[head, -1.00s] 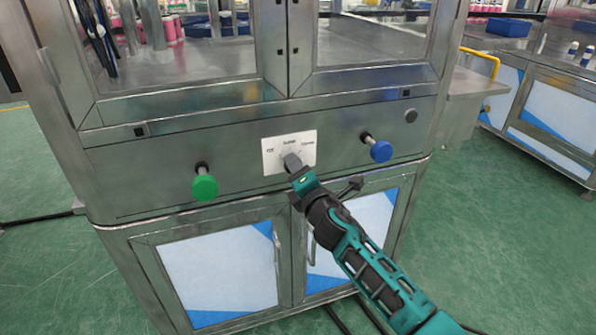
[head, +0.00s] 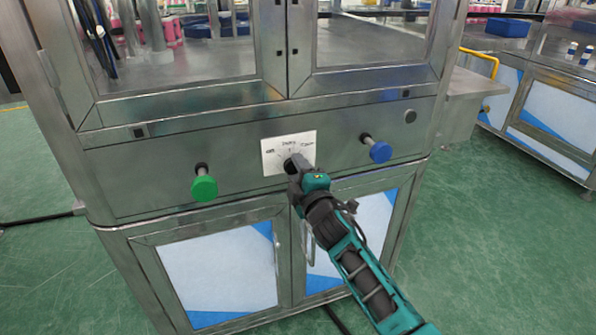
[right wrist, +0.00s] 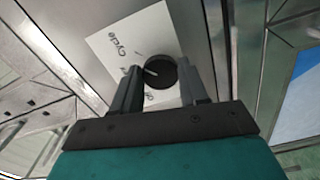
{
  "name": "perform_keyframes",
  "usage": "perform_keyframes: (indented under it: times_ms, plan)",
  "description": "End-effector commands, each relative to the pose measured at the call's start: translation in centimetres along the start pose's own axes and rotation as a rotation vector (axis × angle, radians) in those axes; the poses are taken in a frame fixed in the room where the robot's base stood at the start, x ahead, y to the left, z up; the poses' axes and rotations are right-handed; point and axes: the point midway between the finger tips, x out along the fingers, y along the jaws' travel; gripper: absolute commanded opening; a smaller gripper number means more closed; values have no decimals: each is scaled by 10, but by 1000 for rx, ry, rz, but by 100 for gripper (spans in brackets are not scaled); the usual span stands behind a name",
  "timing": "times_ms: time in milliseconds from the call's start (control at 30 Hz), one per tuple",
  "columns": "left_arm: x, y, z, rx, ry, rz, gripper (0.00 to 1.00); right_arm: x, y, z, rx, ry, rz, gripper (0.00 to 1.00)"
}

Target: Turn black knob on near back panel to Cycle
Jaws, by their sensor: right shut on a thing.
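The black knob (right wrist: 160,70) sits on a white label plate (head: 270,157) on the steel panel, between the green and blue buttons. In the head view it is mostly hidden behind my right gripper (head: 293,168). In the right wrist view, the fingers of the right gripper (right wrist: 162,90) stand on both sides of the knob and are shut on it. The knob's white pointer mark points left in that view, and the word Cycle shows near the plate's upper left edge. The other labels are partly covered or too small to read surely. My left gripper is not in view.
A green button (head: 204,188) sticks out left of the plate and a blue button (head: 380,151) right of it. Cabinet doors (head: 218,270) with handles are below, glazed doors above. Open green floor lies to the right.

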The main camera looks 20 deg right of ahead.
Motion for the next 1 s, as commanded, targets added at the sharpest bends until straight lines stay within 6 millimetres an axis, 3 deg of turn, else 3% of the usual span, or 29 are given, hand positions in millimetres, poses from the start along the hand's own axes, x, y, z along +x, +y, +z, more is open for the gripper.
perform_keyframes:
  times_ms: [500,533,800,1000]
  plan:
    - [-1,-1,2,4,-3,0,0,0,-1,0,24,0,-2,13]
    - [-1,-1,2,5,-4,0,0,0,-1,0,24,1,-2,45]
    - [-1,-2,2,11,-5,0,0,0,-1,0,21,0,-1,69]
    - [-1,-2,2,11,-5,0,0,0,0,0,19,0,0,69]
